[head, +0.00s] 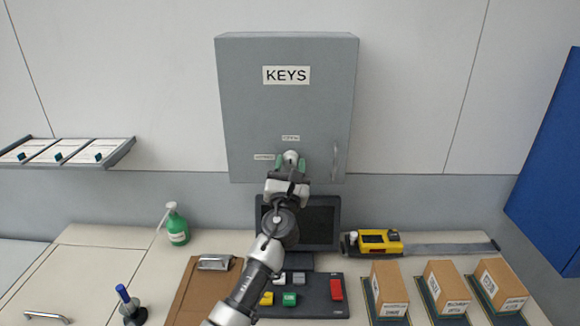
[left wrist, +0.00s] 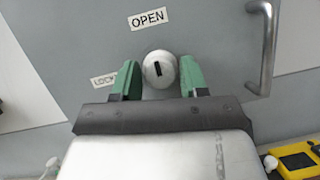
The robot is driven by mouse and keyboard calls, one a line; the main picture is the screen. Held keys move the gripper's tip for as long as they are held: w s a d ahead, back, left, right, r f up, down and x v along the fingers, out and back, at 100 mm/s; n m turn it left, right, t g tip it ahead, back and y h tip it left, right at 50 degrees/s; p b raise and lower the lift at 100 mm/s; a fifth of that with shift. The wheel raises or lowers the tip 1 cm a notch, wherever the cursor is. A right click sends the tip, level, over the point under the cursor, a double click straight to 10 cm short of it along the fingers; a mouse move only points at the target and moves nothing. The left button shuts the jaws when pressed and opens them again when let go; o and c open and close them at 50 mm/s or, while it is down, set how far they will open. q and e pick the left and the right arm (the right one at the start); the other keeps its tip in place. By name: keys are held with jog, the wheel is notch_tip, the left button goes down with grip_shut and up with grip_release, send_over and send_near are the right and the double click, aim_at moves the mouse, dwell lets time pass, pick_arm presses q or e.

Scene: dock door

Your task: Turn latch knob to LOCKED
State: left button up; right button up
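The latch knob (left wrist: 159,68) is round and white, on the grey key cabinet (head: 285,110). Its black mark stands roughly upright, on the side of the OPEN label (left wrist: 148,18) above it. A second label (left wrist: 103,79), reading "LOCK" with its end hidden by a finger, lies left of the knob. My left gripper (head: 291,164) is at the cabinet's lower front. Its green fingers stand on either side of the knob in the left wrist view (left wrist: 161,80), with a slight gap showing; contact is not clear. My right gripper is not in view.
A metal handle (left wrist: 266,48) stands out from the cabinet right of the knob. Below are a dark monitor (head: 322,222), a green bottle (head: 177,228), a yellow device (head: 380,241) and several cardboard boxes (head: 391,290). A wall rack (head: 60,152) is at left.

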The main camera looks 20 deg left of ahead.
pick_arm(q)
jog(key=shift+s, duration=0.1)
jog(key=c, duration=0.6)
jog(key=shift+o, duration=0.2)
